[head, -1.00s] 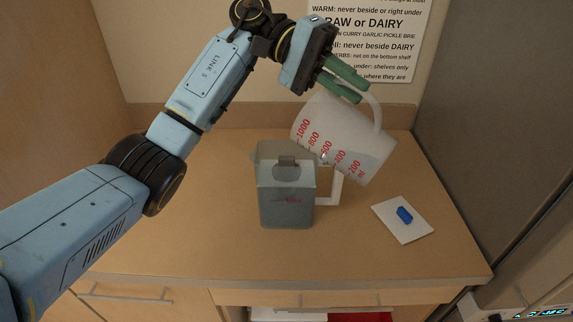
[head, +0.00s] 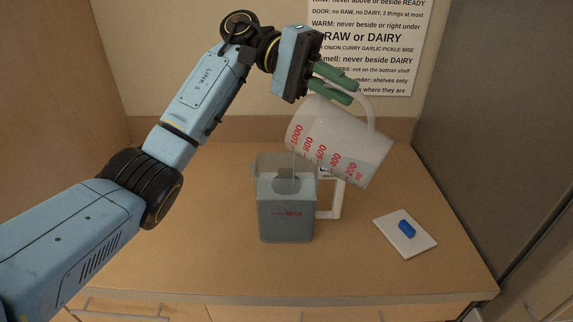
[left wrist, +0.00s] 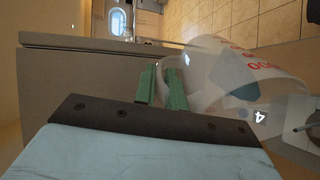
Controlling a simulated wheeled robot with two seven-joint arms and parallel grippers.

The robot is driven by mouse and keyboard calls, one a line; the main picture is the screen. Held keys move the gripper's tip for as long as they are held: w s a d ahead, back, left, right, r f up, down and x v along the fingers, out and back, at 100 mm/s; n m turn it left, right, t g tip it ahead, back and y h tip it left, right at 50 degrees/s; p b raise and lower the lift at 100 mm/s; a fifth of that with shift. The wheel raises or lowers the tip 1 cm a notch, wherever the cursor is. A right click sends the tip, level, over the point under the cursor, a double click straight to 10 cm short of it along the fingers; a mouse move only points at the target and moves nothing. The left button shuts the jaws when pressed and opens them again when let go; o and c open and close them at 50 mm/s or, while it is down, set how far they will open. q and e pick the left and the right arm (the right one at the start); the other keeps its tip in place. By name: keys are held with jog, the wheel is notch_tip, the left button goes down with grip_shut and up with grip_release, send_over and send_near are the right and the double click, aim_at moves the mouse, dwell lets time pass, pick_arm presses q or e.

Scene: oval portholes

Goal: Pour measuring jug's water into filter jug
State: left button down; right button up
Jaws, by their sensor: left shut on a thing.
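The measuring jug (head: 335,148), clear with red marks, is tilted in the air with its lip down to the left. My left gripper (head: 345,88), with green fingers, is shut on its handle; the fingers (left wrist: 162,88) and jug (left wrist: 225,72) also show in the left wrist view. The filter jug (head: 286,222), grey with a white handle, stands upright on the counter below the lip. A thin pale streak runs from the lip down toward the opening in its top. The water level inside each jug is hard to tell. My right gripper is out of view.
A printed notice (head: 385,50) hangs on the back wall. The counter left of the filter jug is clear.

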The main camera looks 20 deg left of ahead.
pick_arm(q)
jog(key=shift+w+a+r+h+b, duration=0.2)
jog(key=shift+a+b, duration=0.1)
jog(key=shift+a, duration=0.15)
jog(key=shift+w+a+r+h+b, duration=0.1)
jog(key=shift+a+h+b, duration=0.15)
jog(key=shift+a, duration=0.15)
dwell(1.1)
